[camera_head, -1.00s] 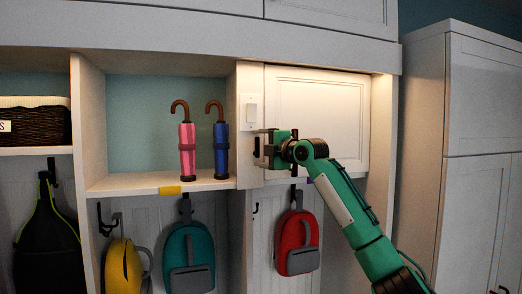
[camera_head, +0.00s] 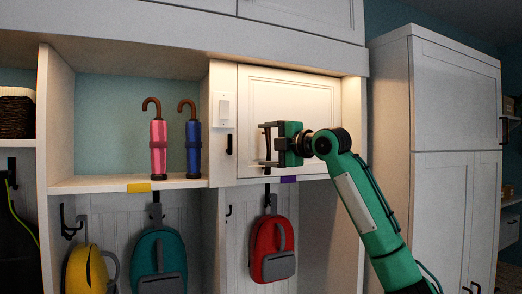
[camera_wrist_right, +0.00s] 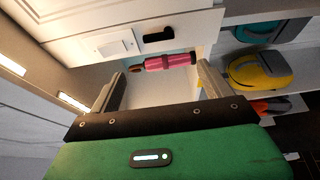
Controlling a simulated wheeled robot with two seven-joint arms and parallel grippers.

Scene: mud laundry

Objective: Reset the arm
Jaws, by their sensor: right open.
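My right gripper (camera_head: 263,145) is open and empty in front of the closed white cabinet door (camera_head: 312,97). It points left and stands to the right of the door's dark handle (camera_head: 229,144). In the right wrist view its two fingers are spread wide (camera_wrist_right: 160,80), with nothing between them in its grasp. The dark handle also shows there (camera_wrist_right: 158,37), beyond the fingers. My right arm comes up from the lower right, bent at the wrist. My left gripper is not in view.
A pink umbrella (camera_head: 158,146) and a blue umbrella (camera_head: 193,147) stand in the open cubby to the left. A light switch (camera_head: 224,110) is beside the door. A red backpack (camera_head: 272,249) hangs below. A tall white cabinet (camera_head: 440,170) stands on the right.

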